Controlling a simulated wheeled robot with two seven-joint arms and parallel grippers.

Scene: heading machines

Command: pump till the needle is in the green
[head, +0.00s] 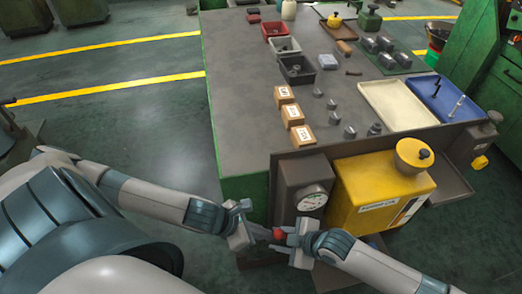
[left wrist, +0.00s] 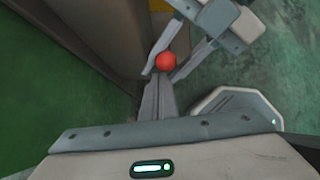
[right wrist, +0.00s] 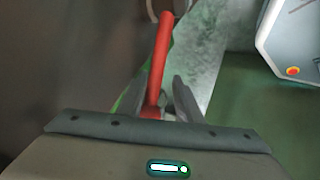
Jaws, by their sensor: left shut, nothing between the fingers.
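The round white gauge (head: 312,198) sits on the grey housing left of the yellow tank (head: 375,195). A green patch shows on its dial, but the needle is too small to read. A red pump lever (right wrist: 160,55) shows in the right wrist view, running between my right fingers. Its red ball knob (left wrist: 165,61) shows in the left wrist view. My right gripper (head: 282,236) is around the knob, with a finger on each side, shut on it. My left gripper (head: 262,232) is shut and empty, its fingertips close beside the knob.
The floor left of the bench is open, with yellow lines. Both grippers are very close together.

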